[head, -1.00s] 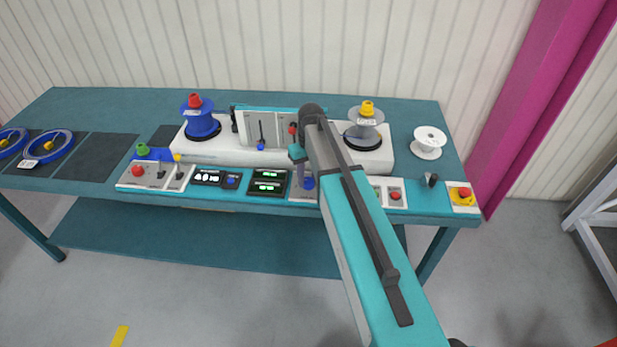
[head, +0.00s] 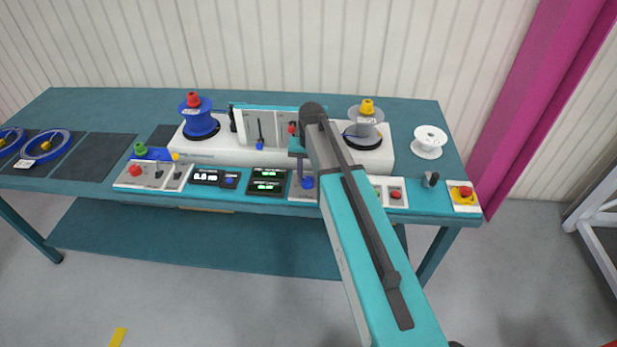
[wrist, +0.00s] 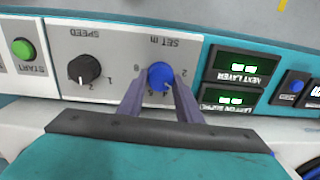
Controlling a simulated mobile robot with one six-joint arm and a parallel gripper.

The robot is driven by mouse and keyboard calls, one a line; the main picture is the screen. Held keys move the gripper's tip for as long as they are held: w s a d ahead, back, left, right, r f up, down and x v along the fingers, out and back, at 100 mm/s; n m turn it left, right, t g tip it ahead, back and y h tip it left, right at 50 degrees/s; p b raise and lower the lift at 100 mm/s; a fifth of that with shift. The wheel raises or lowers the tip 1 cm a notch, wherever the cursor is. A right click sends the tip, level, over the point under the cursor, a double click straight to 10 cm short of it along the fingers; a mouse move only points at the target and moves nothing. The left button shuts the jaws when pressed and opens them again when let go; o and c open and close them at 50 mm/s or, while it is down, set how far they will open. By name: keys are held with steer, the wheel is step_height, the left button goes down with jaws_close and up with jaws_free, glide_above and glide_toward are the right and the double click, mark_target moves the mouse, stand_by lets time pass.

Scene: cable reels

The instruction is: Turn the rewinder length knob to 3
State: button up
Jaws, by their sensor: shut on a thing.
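The length knob, a blue dial marked SET M (wrist: 159,74), sits on a pale panel, upside down in the wrist view. A 2 shows at its right and an 8 at its left; the figures below are partly covered, and its pointer is hard to read. My gripper (wrist: 160,88) is shut on this knob, one grey finger on each side. In the head view the blue knob (head: 308,183) shows below my wrist, and my arm covers part of the panel to its right.
A black SPEED knob (wrist: 84,70) and a green START button (wrist: 23,49) are close by on one side. Green displays (head: 268,181) are on the other. The rewinder's white body (head: 220,148) carries a blue reel (head: 200,124) and a grey reel (head: 364,126).

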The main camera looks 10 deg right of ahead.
mark_target(310, 179)
steer(key=shift+m, duration=0.3)
steer(key=o, duration=1)
steer(key=shift+o, duration=0.2)
steer(key=shift+r, duration=0.15)
step_height(310, 179, up, 14)
steer(key=b, duration=0.3)
steer(key=shift+d+f, duration=0.2)
steer(key=shift+d, duration=0.05)
steer(key=shift+s+f, duration=0.1)
steer(key=shift+s, duration=0.05)
